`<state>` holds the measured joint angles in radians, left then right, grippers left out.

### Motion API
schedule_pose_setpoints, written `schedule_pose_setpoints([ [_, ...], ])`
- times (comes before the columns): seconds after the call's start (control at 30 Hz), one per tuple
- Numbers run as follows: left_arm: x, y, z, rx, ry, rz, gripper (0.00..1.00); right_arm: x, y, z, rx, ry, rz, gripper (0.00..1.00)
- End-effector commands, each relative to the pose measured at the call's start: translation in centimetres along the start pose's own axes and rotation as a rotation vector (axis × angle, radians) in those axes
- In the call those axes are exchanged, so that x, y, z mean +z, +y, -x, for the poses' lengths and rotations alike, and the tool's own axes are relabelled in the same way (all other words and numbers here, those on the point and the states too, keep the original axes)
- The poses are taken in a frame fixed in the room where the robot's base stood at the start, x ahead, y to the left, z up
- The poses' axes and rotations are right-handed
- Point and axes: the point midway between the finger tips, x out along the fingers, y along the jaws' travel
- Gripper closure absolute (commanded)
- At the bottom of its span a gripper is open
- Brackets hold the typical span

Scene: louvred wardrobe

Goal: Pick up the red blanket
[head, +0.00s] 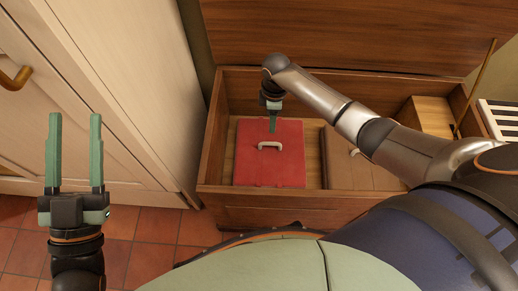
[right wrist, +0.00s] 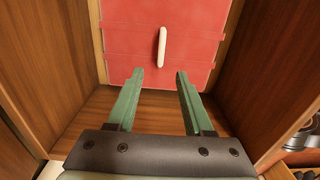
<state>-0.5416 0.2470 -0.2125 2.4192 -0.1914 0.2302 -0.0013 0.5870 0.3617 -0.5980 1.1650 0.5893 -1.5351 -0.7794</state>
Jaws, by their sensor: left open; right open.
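The red blanket (head: 258,165) looks like a flat, folded red block with a pale handle-like piece (head: 271,145) on its top. It lies in the left part of an open wooden chest. My right gripper (head: 272,125) reaches down into the chest over the blanket's far edge. In the right wrist view my right gripper (right wrist: 159,76) is open and empty, its fingertips near the edge of the red blanket (right wrist: 120,40); the pale piece (right wrist: 162,46) is ahead of the fingers. I cannot tell whether they touch. My left gripper (head: 76,155) is open and empty, over the tiled floor.
The wooden chest (head: 270,212) has its lid (head: 370,35) raised at the back. A brown case-like item (head: 345,172) lies right of the blanket, partly behind my right arm. A pale wardrobe (head: 125,85) stands at left. Tiled floor (head: 150,235) is clear below it.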

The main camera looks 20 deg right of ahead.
Motion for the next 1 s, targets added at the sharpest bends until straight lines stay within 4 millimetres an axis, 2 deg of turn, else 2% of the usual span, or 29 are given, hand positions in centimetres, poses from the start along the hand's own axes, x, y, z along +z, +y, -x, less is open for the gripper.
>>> schedule_pose_setpoints([
  [0.27,-5.5,0.0,0.2,0.014,0.233,-0.065,0.50,-0.1,-0.1,-2.5,0.000,0.001,0.000,0.48],
  [0.3,-6.0,0.3,0.7,0.018,0.273,-0.073,0.50,0.0,-0.1,-3.8,-0.002,0.000,0.000,0.48],
  [0.4,-7.2,0.6,1.3,0.027,0.347,-0.085,0.50,-0.1,-0.1,-5.6,0.000,0.000,-0.001,0.48],
  [0.77,-5.8,1.0,1.8,0.031,0.331,-0.057,0.50,-0.1,-0.1,-8.1,0.002,0.002,0.000,0.48],
  [1.0,-3.7,1.8,2.8,0.036,0.327,-0.021,0.50,-0.3,-0.3,-11.7,0.002,0.002,-0.001,0.48],
])
